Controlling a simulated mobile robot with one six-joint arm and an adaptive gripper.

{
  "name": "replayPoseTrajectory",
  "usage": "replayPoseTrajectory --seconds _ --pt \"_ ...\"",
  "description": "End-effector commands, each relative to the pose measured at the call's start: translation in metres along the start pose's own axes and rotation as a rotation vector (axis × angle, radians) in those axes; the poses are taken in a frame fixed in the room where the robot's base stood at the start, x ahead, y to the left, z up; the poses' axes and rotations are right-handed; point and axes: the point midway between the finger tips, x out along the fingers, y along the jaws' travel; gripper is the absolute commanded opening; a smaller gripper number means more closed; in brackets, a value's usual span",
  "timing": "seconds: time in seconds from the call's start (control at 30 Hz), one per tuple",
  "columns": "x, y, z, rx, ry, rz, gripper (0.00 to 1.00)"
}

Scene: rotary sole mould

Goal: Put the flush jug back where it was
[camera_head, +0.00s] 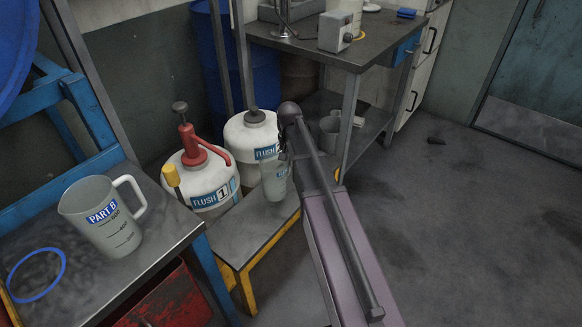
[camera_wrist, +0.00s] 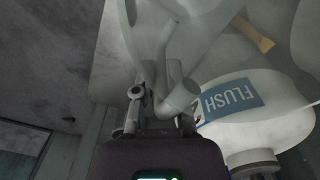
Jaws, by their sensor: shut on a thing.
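The flush jug is a small translucent grey jug (camera_head: 275,180) in front of the second white flush container, over the low yellow-legged stand (camera_head: 232,243). I cannot tell whether its base touches the stand. My gripper (camera_head: 286,152) is at its upper side, mostly hidden behind my arm. In the wrist view my gripper (camera_wrist: 157,95) is shut on the jug's handle (camera_wrist: 180,88), and the jug's body (camera_wrist: 155,28) fills the top. The flush 1 container (camera_head: 207,185), with a red pump, stands left of the jug. The other flush container (camera_head: 250,136) stands behind it.
A PART B jug (camera_head: 103,222) and a blue ring (camera_head: 36,274) are on the left table (camera_head: 150,245). Another grey jug (camera_head: 329,131) stands on the lower shelf of the bench (camera_head: 362,50) at the back. The floor at right is largely clear.

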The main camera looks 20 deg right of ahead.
Motion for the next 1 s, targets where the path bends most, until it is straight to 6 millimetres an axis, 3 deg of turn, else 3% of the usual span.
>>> replayPoseTrajectory --seconds 0.13,0.57,1.0 --pt "0.001 0.002 -0.013 0.000 0.000 0.000 0.00" --pt "0.002 0.003 -0.013 0.000 0.000 0.000 0.00" --pt "0.032 0.003 -0.014 0.000 0.000 0.000 0.00"
